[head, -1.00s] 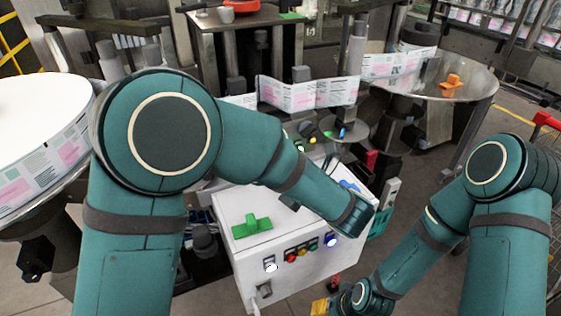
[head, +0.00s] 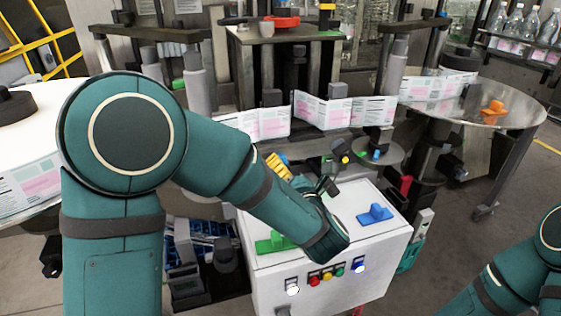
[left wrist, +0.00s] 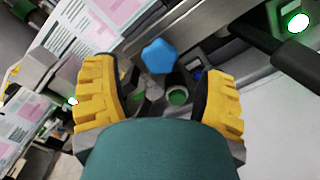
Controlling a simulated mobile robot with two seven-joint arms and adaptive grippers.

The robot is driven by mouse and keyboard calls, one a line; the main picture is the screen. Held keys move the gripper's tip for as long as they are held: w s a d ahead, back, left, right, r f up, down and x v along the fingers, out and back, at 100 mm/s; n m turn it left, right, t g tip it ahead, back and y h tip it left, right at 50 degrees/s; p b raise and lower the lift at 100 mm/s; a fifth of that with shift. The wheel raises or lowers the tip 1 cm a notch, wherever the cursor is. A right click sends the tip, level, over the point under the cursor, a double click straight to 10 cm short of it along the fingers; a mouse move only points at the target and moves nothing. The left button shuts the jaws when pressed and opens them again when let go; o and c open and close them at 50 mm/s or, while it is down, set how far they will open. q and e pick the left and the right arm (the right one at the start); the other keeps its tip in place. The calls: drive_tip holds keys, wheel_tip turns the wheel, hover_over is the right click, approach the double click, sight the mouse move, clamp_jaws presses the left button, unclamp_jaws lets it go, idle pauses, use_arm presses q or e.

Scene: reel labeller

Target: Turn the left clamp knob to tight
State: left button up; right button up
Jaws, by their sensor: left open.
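A blue lobed knob (left wrist: 160,56) shows in the left wrist view, between and beyond the fingers of my left gripper (left wrist: 160,78). It looks like a clamp knob, but no marking shows whether it is loose or tight. A dark round part with a green face (left wrist: 178,96) sits just below it in that picture. The yellow-padded fingers stand wide apart with nothing gripped. In the head view my left gripper (head: 285,168) is partly hidden by its own arm, behind the white cabinet near the label web. The blue knob cannot be picked out there. My right gripper is out of the picture.
The white cabinet (head: 380,238) carries a green T-shaped piece (head: 272,243), a blue one (head: 375,214) and several front buttons. The printed label web (head: 322,111) runs behind the gripper. A round metal table (head: 420,104) holds an orange piece (head: 493,108).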

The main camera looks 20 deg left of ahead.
use_arm(q)
drive_tip(key=shift+x, duration=2.2)
drive_tip(key=c, duration=1.2)
